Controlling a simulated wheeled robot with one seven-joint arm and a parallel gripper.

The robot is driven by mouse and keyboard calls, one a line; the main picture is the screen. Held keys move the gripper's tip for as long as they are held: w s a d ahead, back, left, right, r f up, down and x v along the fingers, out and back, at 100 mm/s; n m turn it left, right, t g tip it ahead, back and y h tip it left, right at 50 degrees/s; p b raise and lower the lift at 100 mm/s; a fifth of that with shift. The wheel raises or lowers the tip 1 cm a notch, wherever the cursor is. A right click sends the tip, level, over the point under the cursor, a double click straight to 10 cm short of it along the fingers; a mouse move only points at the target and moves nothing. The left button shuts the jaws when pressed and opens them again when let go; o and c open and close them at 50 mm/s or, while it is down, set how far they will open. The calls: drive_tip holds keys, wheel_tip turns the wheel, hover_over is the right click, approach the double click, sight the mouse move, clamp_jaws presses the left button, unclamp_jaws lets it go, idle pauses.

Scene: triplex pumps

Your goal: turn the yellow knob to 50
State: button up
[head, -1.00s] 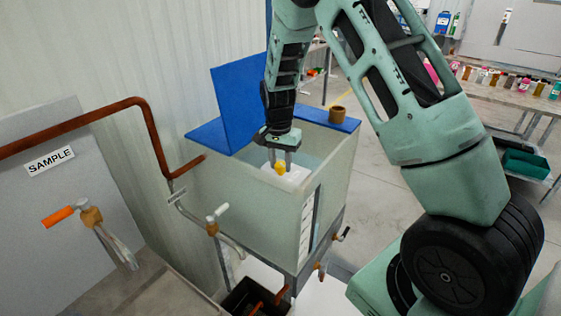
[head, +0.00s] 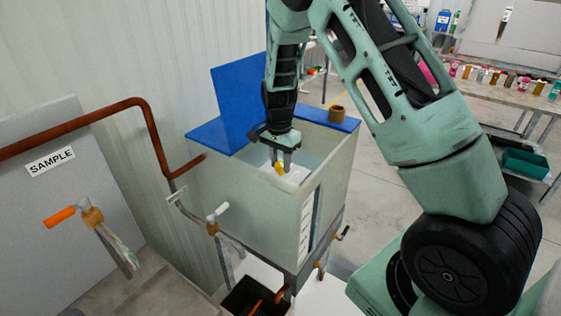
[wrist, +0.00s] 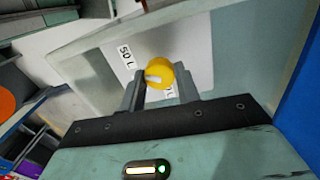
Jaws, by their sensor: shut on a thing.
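The yellow knob (wrist: 160,73) sits between the fingers of my gripper (wrist: 159,95) in the wrist view, and the gripper is shut on it. The knob has a pale mark on its face. It is mounted on a white plate (wrist: 186,48) with a "50 L" label (wrist: 126,56) and a second label partly hidden by the knob and a finger.
A blue lid panel (head: 238,100) stands upright at the tank's back left. A brown ring (head: 336,114) sits on the blue strip at the back right. A copper pipe (head: 148,125), a "SAMPLE" panel and an orange-handled tap (head: 62,216) are at left.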

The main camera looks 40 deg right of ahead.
sight(279, 163)
drive_tip(key=o, duration=1)
drive_tip(key=r+b, duration=0.1)
drive_tip(key=r, duration=0.4)
drive_tip(key=r+b, duration=0.1)
drive_tip(key=r, duration=0.5)
drive_tip(key=r+b, duration=0.1)
drive_tip(key=r, duration=0.5)
drive_tip(key=shift+w+a+r, duration=0.1)
drive_tip(key=shift+w+r, duration=0.1)
drive_tip(key=shift+w, duration=0.15)
